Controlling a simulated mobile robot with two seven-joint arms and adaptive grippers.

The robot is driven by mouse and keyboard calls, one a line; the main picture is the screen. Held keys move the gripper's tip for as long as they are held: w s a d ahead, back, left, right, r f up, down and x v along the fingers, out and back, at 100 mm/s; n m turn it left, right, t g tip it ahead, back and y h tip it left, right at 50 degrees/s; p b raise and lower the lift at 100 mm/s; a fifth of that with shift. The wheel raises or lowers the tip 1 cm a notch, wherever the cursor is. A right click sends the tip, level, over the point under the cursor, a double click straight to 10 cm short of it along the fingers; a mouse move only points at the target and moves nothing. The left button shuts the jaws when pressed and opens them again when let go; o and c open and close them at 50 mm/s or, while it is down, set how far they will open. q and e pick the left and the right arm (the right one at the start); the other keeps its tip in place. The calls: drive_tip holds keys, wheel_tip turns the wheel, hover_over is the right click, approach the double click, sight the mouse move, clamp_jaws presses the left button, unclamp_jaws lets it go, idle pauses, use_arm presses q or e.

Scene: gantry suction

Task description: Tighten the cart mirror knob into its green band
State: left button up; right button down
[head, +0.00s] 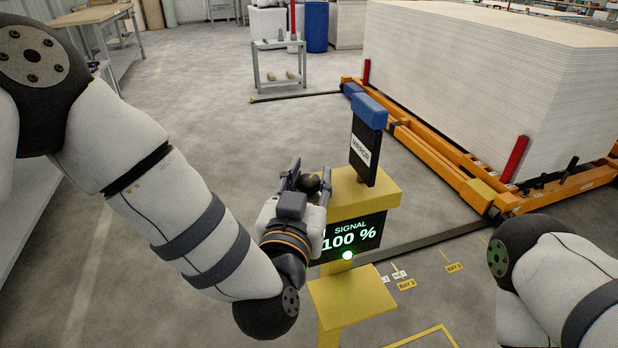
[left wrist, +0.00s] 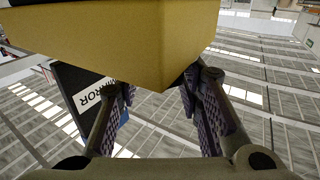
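The yellow mirror post (head: 370,192) carries a dark panel labelled MIRROR (head: 366,150) with a blue top. A round black knob (head: 309,184) shows at the post's left side. My left gripper (head: 311,172) is at the knob, one finger on each side of it; contact is unclear. In the left wrist view its fingers (left wrist: 160,98) stand apart below the yellow housing (left wrist: 125,40), and the knob and green band cannot be made out. My right gripper is out of frame.
An orange cart frame (head: 445,160) with a large stack of pale sheets (head: 480,80) stands at the back right. A small grey rack (head: 278,65) is behind. Floor labels (head: 406,284) lie right of the post. The floor left of the post is clear.

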use_arm(q)
drive_tip(key=c, duration=0.4)
drive_tip(key=shift+r+m+h+p, duration=0.4)
drive_tip(key=shift+m+h, duration=0.2)
drive_tip(key=shift+h, duration=0.3)
drive_tip(key=shift+f+m+g+h, duration=0.35)
drive_tip(key=shift+m+g+h, duration=0.25)
drive_tip(key=shift+h, duration=0.3)
drive_tip(key=o, duration=1.2)
